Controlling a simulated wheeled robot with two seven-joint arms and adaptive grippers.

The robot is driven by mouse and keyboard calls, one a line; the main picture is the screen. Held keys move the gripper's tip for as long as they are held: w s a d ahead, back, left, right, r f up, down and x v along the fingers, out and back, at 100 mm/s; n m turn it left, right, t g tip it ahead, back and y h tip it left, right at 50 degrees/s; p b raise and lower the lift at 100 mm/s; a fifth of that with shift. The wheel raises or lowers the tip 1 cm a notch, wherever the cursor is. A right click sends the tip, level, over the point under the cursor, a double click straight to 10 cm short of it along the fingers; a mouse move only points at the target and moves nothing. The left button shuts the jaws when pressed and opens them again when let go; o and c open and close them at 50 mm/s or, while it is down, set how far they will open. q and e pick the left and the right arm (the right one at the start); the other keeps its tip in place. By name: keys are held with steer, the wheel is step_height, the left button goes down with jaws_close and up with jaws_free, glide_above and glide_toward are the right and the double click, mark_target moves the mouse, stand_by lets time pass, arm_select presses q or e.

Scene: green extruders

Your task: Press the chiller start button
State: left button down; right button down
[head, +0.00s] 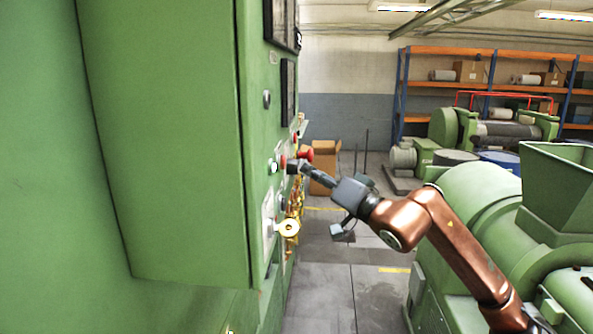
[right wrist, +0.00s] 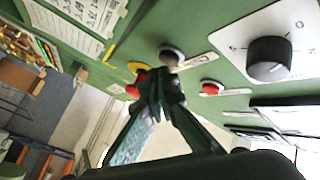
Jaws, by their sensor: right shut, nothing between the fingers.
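The control panel with the buttons is on the narrow right face of the green cabinet (head: 165,140), seen nearly edge-on in the head view. My right gripper (head: 296,167) is shut and empty, its fingertips close to this panel. In the right wrist view the shut fingertips (right wrist: 165,88) are in front of a dark round button (right wrist: 171,55); I cannot tell whether they touch it. A red button (right wrist: 211,88) is to their right. A red button with a yellow ring (right wrist: 139,70) is at their left. The labels are unreadable, so I cannot tell which button is the chiller start.
A black rotary knob (right wrist: 268,58) on a white plate is right of the buttons. A yellow round part (head: 288,228) sticks out lower on the panel. Green machinery (head: 480,210) fills the right side.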

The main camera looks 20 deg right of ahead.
steer(key=shift+w+a, duration=0.25)
steer(key=shift+a, duration=0.25)
stand_by(0.8)
steer(key=shift+d, duration=0.1)
steer(key=shift+s+d, duration=0.45)
steer(key=shift+d, duration=0.15)
steer(key=shift+b, duration=0.35)
steer(key=s+d, duration=0.1)
steer(key=d+b, duration=0.1)
steer(key=s+d+b, duration=0.1)
steer(key=d, duration=0.1)
steer(key=shift+s+d, duration=0.1)
steer(key=shift+s, duration=0.2)
stand_by(0.5)
